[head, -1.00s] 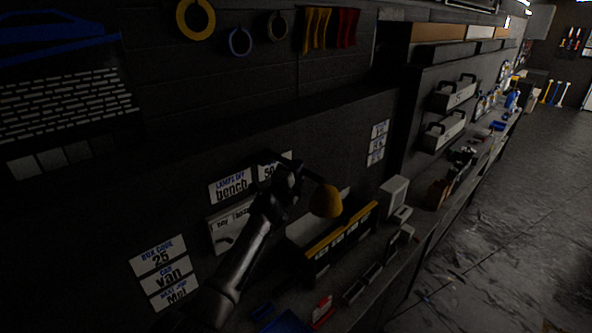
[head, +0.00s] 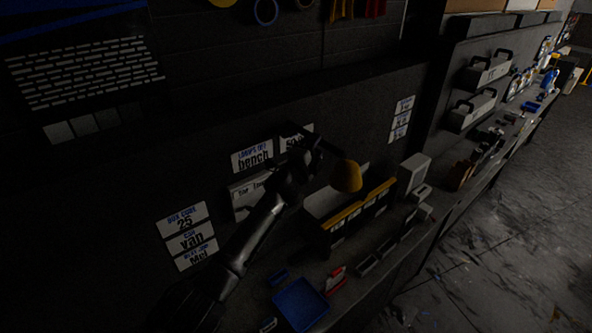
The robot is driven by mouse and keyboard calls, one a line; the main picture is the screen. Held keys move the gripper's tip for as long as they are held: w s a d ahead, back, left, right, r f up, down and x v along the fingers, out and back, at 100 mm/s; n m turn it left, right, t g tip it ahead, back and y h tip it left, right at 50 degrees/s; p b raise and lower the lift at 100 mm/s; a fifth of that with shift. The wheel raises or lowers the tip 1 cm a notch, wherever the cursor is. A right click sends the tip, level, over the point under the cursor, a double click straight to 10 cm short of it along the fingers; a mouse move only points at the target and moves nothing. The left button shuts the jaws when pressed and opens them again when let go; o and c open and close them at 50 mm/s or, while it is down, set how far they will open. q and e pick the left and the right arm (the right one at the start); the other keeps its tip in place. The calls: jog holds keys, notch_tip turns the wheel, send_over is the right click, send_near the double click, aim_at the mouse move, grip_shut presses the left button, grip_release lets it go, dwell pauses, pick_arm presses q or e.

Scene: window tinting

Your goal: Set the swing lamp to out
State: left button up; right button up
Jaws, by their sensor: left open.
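The swing lamp has a yellow shade (head: 346,176) that hangs from a dark arm (head: 327,146) reaching out from the dark wall panel, above the bench. My left gripper (head: 303,160) is up at the lamp's arm, to the left of the shade. The fingers are dark against the dark lamp arm, and I cannot tell whether they touch it. The gripper is open. My right gripper is not in view.
Below the lamp stands a yellow-topped dark box (head: 357,213) with labels. A blue tray (head: 300,303) lies on the bench. A grey-white box (head: 412,172) stands to the right. Label cards (head: 188,238) are on the wall. The floor at the right is open.

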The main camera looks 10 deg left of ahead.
pick_arm(q)
jog(key=v, duration=1.1)
jog(key=shift+s+f, duration=0.2)
jog(key=shift+s, duration=0.25)
